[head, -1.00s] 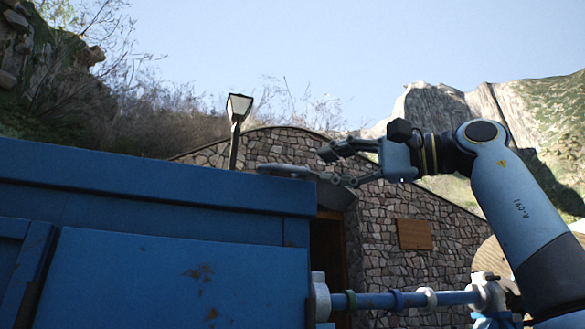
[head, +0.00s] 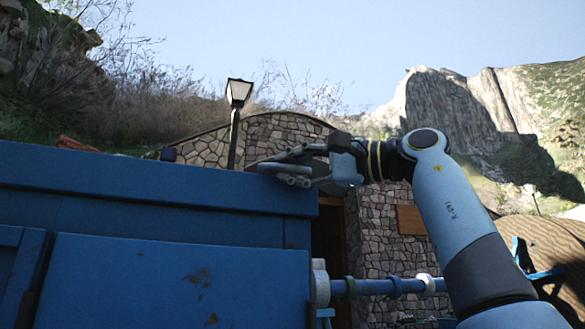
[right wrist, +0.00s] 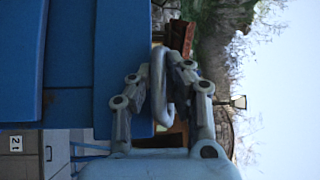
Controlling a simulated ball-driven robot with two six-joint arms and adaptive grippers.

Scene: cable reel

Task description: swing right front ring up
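A grey ring (right wrist: 157,88) sits at the top edge of the blue housing and lies between the fingers of my right gripper (right wrist: 161,67) in the right wrist view. One finger is on each side of it, and whether they press on it is unclear. In the head view my right gripper (head: 272,165) is at the upper right corner of the housing (head: 150,187). Its fingers overlap the ring there and mostly hide it. My left gripper is not in view.
A blue bar (head: 372,287) with collars runs right from the housing, below my right arm. A lamp post (head: 237,120) and a stone building (head: 376,235) stand behind. Open air surrounds the arm above the housing.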

